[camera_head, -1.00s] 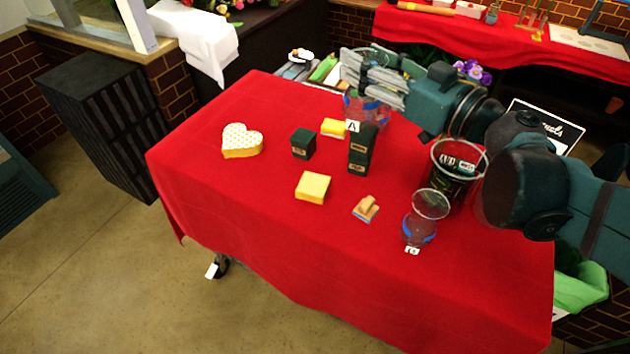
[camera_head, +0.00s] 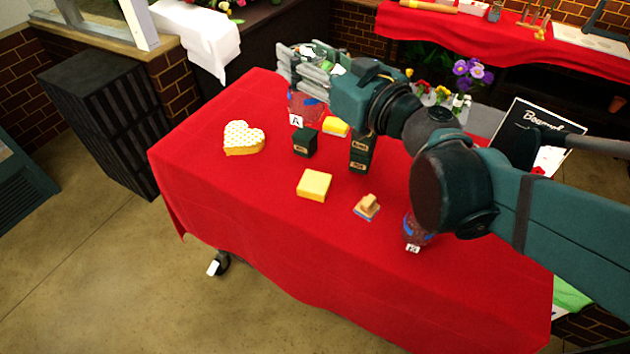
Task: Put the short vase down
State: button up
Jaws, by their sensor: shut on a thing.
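A short clear glass vase (camera_head: 309,107) with blue marks and a white tag reading A is under my gripper (camera_head: 304,66), at the back edge of the red table. My gripper is shut on its upper part, and the fingers hide the rim. The vase looks upright. I cannot tell whether its base touches the cloth. A second glass vase (camera_head: 414,231) with blue marks and a white tag stands at the right front, partly hidden behind my arm.
On the red-covered table (camera_head: 260,220) are a dotted heart box (camera_head: 243,138), dark boxes (camera_head: 305,142) (camera_head: 361,153), yellow blocks (camera_head: 314,185) (camera_head: 336,126) and a small wooden block (camera_head: 367,207). The front left cloth is clear.

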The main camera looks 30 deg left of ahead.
aim_at(303, 105)
jog(key=f, duration=1.1)
jog(key=shift+s+a, duration=0.25)
jog(key=shift+a, duration=0.1)
jog(key=shift+f, duration=0.15)
jog(key=shift+f+b, duration=0.9)
jog(key=shift+f, duration=1.95)
jog(key=shift+f+b, duration=0.65)
jog(key=shift+f, duration=1.5)
